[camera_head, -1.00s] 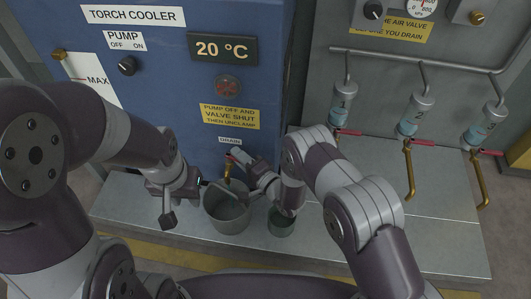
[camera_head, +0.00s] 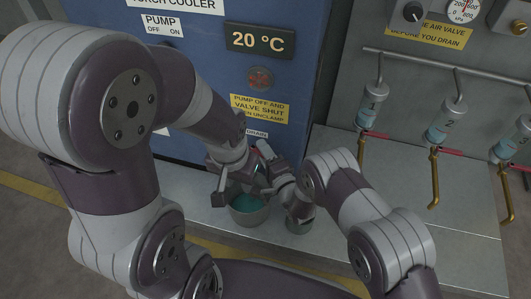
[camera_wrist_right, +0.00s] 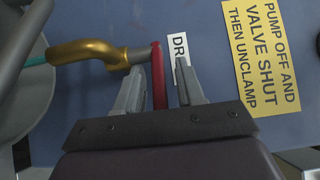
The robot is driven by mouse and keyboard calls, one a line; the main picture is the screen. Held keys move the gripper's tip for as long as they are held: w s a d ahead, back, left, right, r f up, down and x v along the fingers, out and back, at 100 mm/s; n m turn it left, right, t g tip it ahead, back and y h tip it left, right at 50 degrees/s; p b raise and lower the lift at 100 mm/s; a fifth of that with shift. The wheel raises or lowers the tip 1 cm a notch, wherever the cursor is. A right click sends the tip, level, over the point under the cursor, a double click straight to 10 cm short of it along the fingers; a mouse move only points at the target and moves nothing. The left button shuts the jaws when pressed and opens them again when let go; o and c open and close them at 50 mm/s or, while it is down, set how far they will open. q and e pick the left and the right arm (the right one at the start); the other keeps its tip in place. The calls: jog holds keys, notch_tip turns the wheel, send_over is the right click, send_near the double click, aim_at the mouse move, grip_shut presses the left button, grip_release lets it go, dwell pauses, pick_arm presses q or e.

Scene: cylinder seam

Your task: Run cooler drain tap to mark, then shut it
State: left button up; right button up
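The brass drain tap (camera_wrist_right: 90,50) sticks out of the blue cooler in the right wrist view, with a teal stream (camera_wrist_right: 36,61) leaving its spout. Its red lever (camera_wrist_right: 158,78) lies between the two spread fingers of my right gripper (camera_wrist_right: 160,93), with a gap at least on the right side. The grey bucket (camera_head: 250,217) stands under the tap with teal liquid (camera_head: 248,202) in it; no mark is readable inside. My right gripper (camera_head: 268,173) is at the tap. My left gripper (camera_head: 222,185) is beside the bucket's left rim; its fingers are too unclear to judge.
A smaller grey pot (camera_head: 298,227) stands right of the bucket, partly under my right arm. The blue cooler (camera_head: 200,55) rises behind, its display reading 20 °C. Several small cylinders (camera_head: 369,105) with red-handled brass drains stand at right.

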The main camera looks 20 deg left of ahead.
jog(key=shift+s+d+r+p, duration=0.1)
jog(key=shift+s+d+p, duration=0.2)
jog(key=shift+p, duration=0.05)
jog(key=p+v, duration=0.5)
jog(key=v, duration=0.7)
jog(key=shift+w, duration=0.1)
